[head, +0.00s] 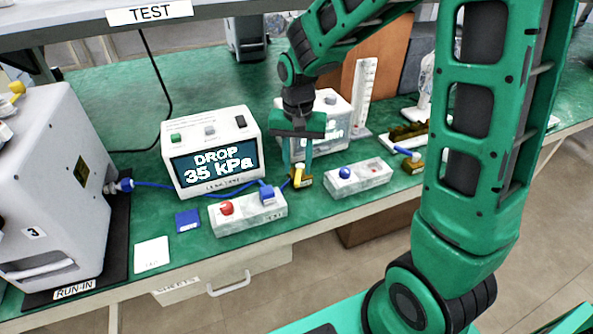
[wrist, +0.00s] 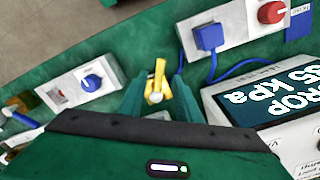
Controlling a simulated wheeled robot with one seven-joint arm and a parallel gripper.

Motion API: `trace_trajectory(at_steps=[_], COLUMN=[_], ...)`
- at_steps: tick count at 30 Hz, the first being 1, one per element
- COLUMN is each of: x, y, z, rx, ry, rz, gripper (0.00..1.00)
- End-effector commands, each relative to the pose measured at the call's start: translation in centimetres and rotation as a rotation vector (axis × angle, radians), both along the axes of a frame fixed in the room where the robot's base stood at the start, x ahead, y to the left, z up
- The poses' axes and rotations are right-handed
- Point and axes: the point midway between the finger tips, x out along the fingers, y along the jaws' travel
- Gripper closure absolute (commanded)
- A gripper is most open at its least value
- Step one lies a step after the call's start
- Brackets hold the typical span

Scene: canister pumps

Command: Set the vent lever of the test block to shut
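A small valve with a yellow lever (head: 298,176) stands near the bench's front edge, between two white blocks. I take it for the vent lever, but cannot read its label. In the wrist view the yellow lever (wrist: 157,78) points up the picture. My gripper (head: 297,172) is lowered over it with its fingers apart. In the wrist view my gripper (wrist: 157,90) has one finger on each side of the lever, with gaps visible. The left white block (head: 248,214) carries a red knob (head: 227,208) and a blue plug (head: 266,192).
A white meter (head: 211,152) reading DROP 35 kPa stands behind. The right block (head: 358,180) has a blue knob. A blue-handled brass valve (head: 411,160) lies further right. A canister pump (head: 50,190) stands at left. A blue square (head: 188,220) and a white card (head: 152,254) lie in front.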

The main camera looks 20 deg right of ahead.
Motion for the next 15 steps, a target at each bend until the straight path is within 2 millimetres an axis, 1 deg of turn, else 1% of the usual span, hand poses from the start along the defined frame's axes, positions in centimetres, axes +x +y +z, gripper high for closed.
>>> trace_trajectory(at_steps=[1, 3, 6, 10, 15], x=[-0.1, -0.1, 0.0, 0.0, 0.0], y=[0.0, 0.0, 0.0, 0.0, 0.0], z=[-0.8, -1.6, -2.3, -2.8, -2.9], rx=[-0.001, -0.001, 0.000, 0.000, 0.000], ry=[0.003, 0.003, 0.001, 0.000, 0.000], rz=[0.000, 0.000, 0.000, 0.000, 0.000], gripper=[0.69, 0.69, 0.69, 0.69, 0.69])
